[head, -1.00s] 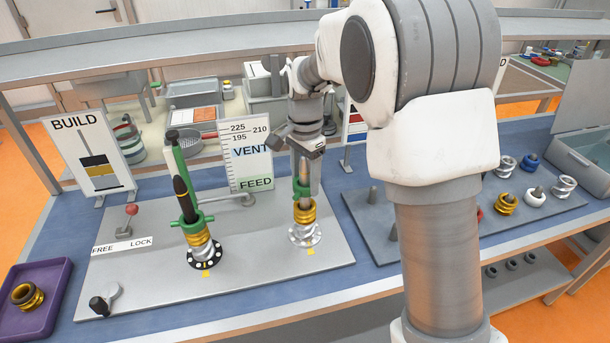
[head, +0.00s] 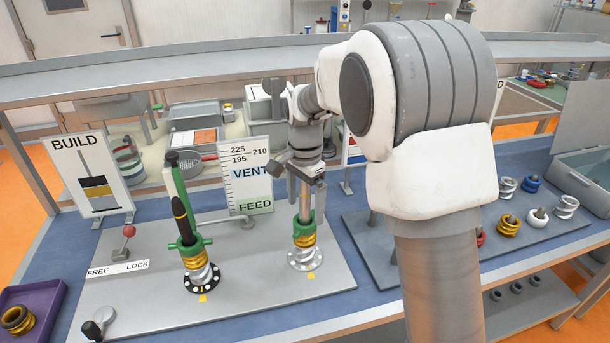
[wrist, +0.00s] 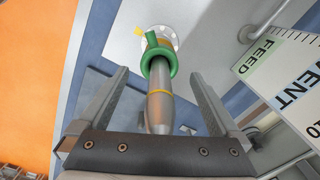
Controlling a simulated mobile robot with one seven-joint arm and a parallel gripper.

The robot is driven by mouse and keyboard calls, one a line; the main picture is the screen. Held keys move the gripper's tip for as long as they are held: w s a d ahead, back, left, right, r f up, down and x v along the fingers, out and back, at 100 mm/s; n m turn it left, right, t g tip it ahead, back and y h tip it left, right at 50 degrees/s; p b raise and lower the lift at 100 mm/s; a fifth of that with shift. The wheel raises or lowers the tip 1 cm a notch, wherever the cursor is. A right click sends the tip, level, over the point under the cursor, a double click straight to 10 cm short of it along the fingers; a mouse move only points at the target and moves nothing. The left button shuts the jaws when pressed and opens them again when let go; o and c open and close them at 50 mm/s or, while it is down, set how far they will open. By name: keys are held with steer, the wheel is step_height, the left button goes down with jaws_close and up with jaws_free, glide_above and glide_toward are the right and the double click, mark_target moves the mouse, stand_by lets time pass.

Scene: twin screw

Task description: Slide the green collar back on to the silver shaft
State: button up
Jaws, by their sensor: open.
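The green collar (head: 304,232) is around this shaft, above a gold collar (head: 304,252). In the wrist view the green collar (wrist: 158,65) rings the shaft beyond its tip. My gripper (head: 303,203) is open above the green collar. In the wrist view its fingers (wrist: 160,75) stand on either side of the shaft, with gaps and nothing held.
To the left stands a black-tipped shaft (head: 181,215) with its own green collar (head: 188,246). A purple tray (head: 40,300) lies at far left. Several rings sit on the right-hand board (head: 460,222).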

step_height(320, 180, up, 16)
steer(key=shift+r+p, duration=0.15)
steer(key=shift+p, duration=0.35)
steer(key=shift+r, duration=0.2)
steer(key=shift+s+d+r, duration=0.1)
steer(key=shift+s+d, duration=0.05)
steer(key=shift+s, duration=0.1)
steer(key=s+d+r+n+t, duration=0.2)
steer(key=s+d+r+n, duration=0.15)
steer(key=s, duration=0.35)
steer(key=s+d+f+n+t, duration=0.1)
steer(key=s+d+f+n, duration=0.2)
steer(key=s, duration=0.6)
steer(key=s+d+f+n+t, duration=0.2)
steer(key=s+d+f+n, duration=0.1)
steer(key=s, duration=0.7)
steer(key=shift+f+n+t, duration=0.3)
steer(key=shift+f+n, duration=0.25)
steer(key=shift+n, duration=0.1)
